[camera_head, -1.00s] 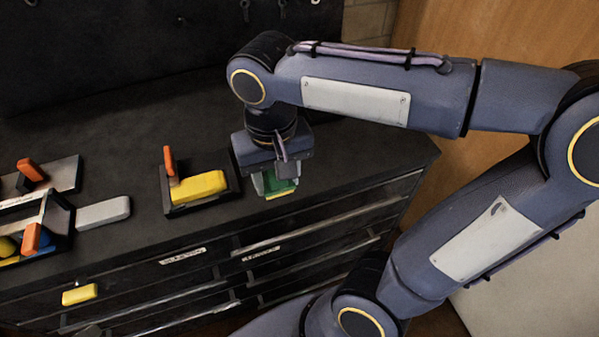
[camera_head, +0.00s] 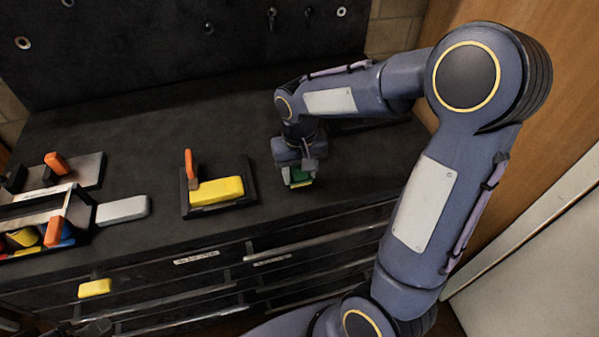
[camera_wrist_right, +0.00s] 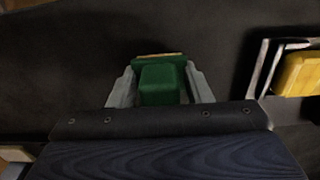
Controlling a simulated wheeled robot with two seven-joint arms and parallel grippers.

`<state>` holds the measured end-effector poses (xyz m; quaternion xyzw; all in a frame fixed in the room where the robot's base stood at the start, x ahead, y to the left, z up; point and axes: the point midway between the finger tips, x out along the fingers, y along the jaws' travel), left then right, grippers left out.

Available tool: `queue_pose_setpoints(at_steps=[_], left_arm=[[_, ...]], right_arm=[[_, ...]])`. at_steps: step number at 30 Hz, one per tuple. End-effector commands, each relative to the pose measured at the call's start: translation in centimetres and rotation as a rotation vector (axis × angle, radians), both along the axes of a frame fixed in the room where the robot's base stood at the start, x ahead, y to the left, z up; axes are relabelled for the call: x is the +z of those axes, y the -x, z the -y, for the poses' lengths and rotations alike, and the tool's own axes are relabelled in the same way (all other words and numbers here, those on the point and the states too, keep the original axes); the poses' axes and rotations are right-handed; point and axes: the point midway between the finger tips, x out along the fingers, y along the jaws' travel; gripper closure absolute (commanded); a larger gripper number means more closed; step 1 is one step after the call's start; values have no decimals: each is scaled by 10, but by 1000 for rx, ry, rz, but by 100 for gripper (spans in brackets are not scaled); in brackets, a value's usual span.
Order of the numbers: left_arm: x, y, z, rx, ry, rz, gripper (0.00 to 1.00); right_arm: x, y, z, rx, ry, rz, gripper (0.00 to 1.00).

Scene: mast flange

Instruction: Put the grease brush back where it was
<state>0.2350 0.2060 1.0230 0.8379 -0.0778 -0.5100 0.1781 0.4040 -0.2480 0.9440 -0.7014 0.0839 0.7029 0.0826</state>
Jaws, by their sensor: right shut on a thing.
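My right gripper (camera_head: 299,178) is shut on a green block-shaped piece (camera_head: 300,175) with a thin tan edge, which looks like the grease brush. In the right wrist view the green piece (camera_wrist_right: 160,84) sits between the two grey fingers (camera_wrist_right: 160,88), tan edge at the far end. The gripper points down over the dark worktop, right of a black tray (camera_head: 250,200). I cannot tell whether the brush touches the worktop.
The tray holds a yellow block (camera_head: 217,191) and an orange-handled tool (camera_head: 189,165). At left are a grey pad (camera_head: 122,210), an orange-handled plate (camera_head: 90,168) and a caddy with coloured pieces. Drawers with bar handles lie below the front edge. A dark panel stands behind.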

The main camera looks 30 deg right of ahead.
Motion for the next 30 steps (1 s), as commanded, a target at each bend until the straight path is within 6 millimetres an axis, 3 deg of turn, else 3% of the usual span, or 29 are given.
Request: queue_pose_setpoints(at_steps=[14,15,19,30], left_arm=[[-5,0,0,0,0,0,64],[-3,0,0,0,0,0,64],[-3,0,0,0,0,0,64],[1,0,0,0,0,0,64]], right_arm=[[-12,0,0,0,0,0,76],[-10,0,0,0,0,0,50],[-10,0,0,0,0,0,33],[-2,0,0,0,-1,2,33]])
